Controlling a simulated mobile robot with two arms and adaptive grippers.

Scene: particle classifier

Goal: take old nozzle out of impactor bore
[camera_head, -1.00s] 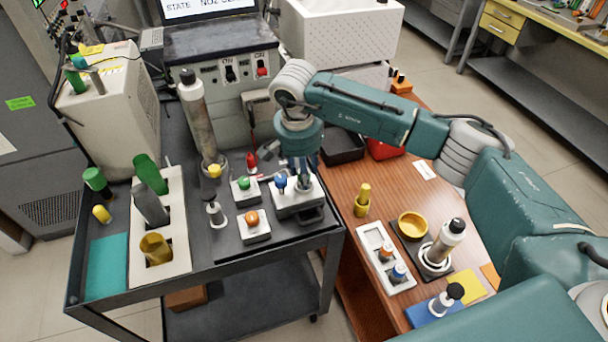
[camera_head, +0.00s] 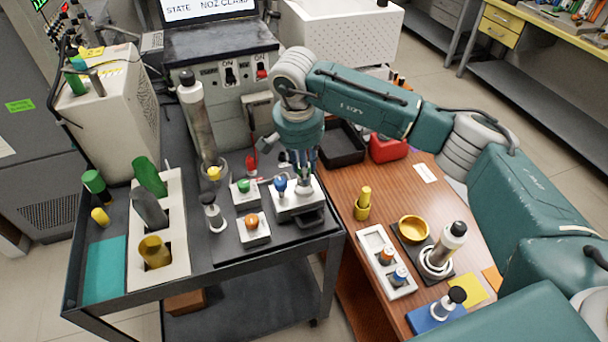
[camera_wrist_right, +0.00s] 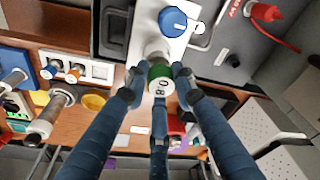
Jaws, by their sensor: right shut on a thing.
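The impactor is a white block (camera_head: 291,207) with a blue knob (camera_head: 280,184), near the right edge of the black cart. It also shows at the top of the wrist view, with the blue knob (camera_wrist_right: 174,20). My right gripper (camera_head: 305,180) is over the right part of this block. Its fingers are shut around the old nozzle, a short piece with a green band and a pale end face with dark digits (camera_wrist_right: 161,86). A pale cylinder shows between the nozzle and the block. I cannot tell how deep the nozzle sits in the bore. My left gripper is out of view.
Small white blocks with a green knob (camera_head: 243,186) and an orange knob (camera_head: 252,222) stand close left. On the wooden table are a white tray (camera_head: 373,239) with orange- and blue-banded pieces, a yellow dish (camera_head: 413,229) and a black bin (camera_head: 342,146).

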